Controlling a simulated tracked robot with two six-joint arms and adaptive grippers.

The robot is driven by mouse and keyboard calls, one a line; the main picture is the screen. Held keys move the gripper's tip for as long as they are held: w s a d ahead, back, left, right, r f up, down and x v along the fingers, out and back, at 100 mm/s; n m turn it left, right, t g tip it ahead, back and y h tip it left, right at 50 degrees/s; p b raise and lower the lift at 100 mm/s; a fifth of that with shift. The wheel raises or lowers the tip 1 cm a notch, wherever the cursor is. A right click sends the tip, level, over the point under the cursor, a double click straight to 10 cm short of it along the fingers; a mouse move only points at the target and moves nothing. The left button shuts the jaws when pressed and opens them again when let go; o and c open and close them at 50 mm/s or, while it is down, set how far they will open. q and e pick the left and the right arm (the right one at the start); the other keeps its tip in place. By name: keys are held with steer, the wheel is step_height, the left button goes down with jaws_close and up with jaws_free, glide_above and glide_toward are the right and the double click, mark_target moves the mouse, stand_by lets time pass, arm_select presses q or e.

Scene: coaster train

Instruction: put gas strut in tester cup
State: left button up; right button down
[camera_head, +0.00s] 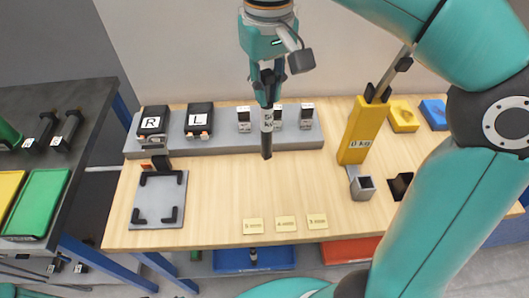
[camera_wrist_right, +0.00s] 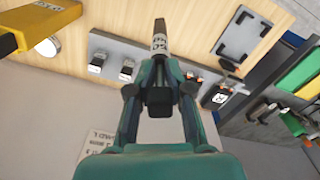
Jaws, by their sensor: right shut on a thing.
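My right gripper (camera_head: 268,84) is shut on a gas strut (camera_head: 266,140), a dark cylinder with a white printed label. The strut hangs roughly upright over the wooden table, in front of the grey rack. In the right wrist view, the gripper (camera_wrist_right: 160,88) grips one end of the strut (camera_wrist_right: 159,40), and its dark tip points away. The yellow tester (camera_head: 359,125), marked "0 kg", stands to the right of the strut. A grey square cup (camera_head: 363,188) is at its foot, apart from the strut. My left gripper is not in view.
The grey rack (camera_head: 225,144) holds black blocks marked R (camera_head: 152,122) and L (camera_head: 199,117), and several small labelled parts. A grey plate (camera_head: 158,200) with black corners lies left. Yellow (camera_head: 403,116) and blue (camera_head: 435,114) blocks stand right. Bare table lies between strut and cup.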

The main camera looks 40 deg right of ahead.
mark_target(266, 145)
step_height(266, 145, down, 10)
steer(key=shift+f+b, duration=0.1)
steer(key=shift+b, duration=0.25)
steer(key=shift+w+f, duration=0.15)
steer(key=shift+f, duration=2.25)
steer(key=shift+f, duration=0.15)
steer(key=c, duration=1.1)
jaws_free()
steer(key=shift+o, duration=0.2)
